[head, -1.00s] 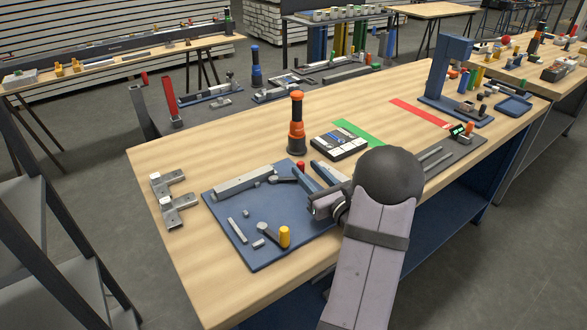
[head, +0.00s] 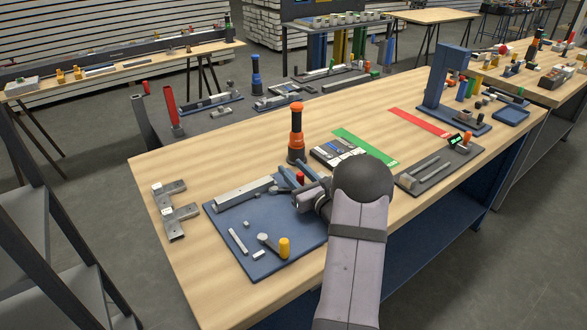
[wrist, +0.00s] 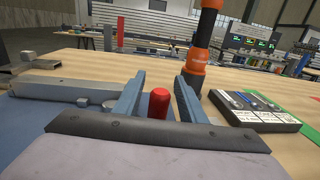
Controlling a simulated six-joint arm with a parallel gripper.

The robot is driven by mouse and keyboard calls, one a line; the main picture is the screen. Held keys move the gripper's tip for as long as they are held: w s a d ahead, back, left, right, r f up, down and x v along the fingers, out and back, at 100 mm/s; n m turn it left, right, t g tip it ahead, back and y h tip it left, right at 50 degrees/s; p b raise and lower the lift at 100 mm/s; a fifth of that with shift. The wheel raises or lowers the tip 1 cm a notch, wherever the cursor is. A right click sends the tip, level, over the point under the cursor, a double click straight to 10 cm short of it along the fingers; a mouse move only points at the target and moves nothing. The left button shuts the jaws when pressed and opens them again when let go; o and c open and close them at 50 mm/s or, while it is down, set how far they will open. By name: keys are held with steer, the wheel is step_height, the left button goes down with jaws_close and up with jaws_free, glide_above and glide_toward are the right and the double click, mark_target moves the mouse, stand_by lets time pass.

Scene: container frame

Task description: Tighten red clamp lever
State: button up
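The red clamp lever (head: 300,177) has a small red knob and stands on the far side of the blue fixture plate (head: 268,268), by the grey bar. In the wrist view the red knob (wrist: 158,103) shows upright between the two blue fingers of my gripper (wrist: 158,88). The fingers are apart and a gap shows on both sides of the knob. In the head view my gripper (head: 295,170) is low over the plate, pointing to the far left. The lever's lower part is largely hidden by the gripper.
An orange and black power tool (head: 297,135) stands just beyond the plate. A yellow-handled lever (head: 283,248) is at the plate's near side. Grey brackets (head: 172,210) lie at the left.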

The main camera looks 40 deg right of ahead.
mark_target(299, 180)
steer(key=shift+w, duration=0.1)
jaws_close()
steer(key=shift+s+a+f+m+h+b, duration=0.15)
steer(key=shift+s+m+h+b, duration=0.2)
steer(key=shift+m+h+b, duration=0.55)
steer(key=shift+s+r+m+g+h+b, duration=0.1)
steer(key=shift+s+m+g+h+b, duration=0.2)
steer(key=shift+h+b, duration=0.3)
steer(key=shift+s+r+m+g+h+b, duration=0.1)
steer(key=shift+s+m+g+h+b, duration=0.2)
steer(key=shift+h, duration=0.5)
steer(key=shift+w, duration=0.1)
jaws_free()
steer(key=shift+f, duration=0.1)
steer(key=shift+b+v, duration=0.95)
steer(key=shift+v, duration=2.7)
